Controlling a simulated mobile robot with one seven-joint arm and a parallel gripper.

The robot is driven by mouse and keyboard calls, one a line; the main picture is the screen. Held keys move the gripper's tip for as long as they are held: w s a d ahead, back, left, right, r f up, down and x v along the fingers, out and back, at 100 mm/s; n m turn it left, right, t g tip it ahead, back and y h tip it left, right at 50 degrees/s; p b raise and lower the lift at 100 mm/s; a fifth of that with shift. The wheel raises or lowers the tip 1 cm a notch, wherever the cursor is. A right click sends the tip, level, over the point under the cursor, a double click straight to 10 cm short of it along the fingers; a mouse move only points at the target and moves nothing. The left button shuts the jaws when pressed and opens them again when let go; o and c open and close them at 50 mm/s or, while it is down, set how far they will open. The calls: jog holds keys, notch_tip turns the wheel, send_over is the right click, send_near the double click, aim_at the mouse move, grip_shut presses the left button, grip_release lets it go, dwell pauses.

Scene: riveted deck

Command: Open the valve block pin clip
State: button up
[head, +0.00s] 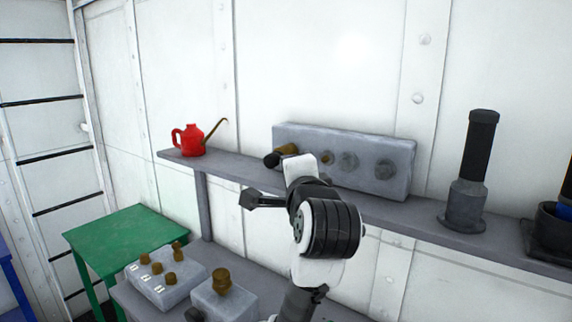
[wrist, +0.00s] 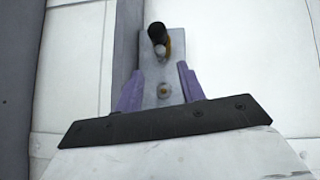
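The valve block (head: 398,181) is a long grey box on the wall shelf, with a row of round fittings along its front. At its left end a brass fitting (head: 287,150) with a black end (head: 272,159) sticks out. In the wrist view the block (wrist: 150,70) appears upright, with the black end (wrist: 157,33) at the top and a small brass knob (wrist: 163,90) lower down. I cannot tell which part is the pin clip. My gripper (wrist: 160,70) is open, its purple fingers showing either side of the block. Contact is unclear. The head view hides the fingers.
A red oil can (head: 194,140) stands on the shelf (head: 420,220) to the left. A dark cylinder (head: 478,160) stands to the right. Below are a green table (head: 125,233) and grey boxes with brass knobs (head: 168,287). Shelf space between can and block looks clear.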

jog(key=w+a, duration=0.1)
jog(key=w, duration=0.6)
jog(key=shift+w+f, duration=0.2)
jog(key=shift+f, duration=0.05)
grip_shut()
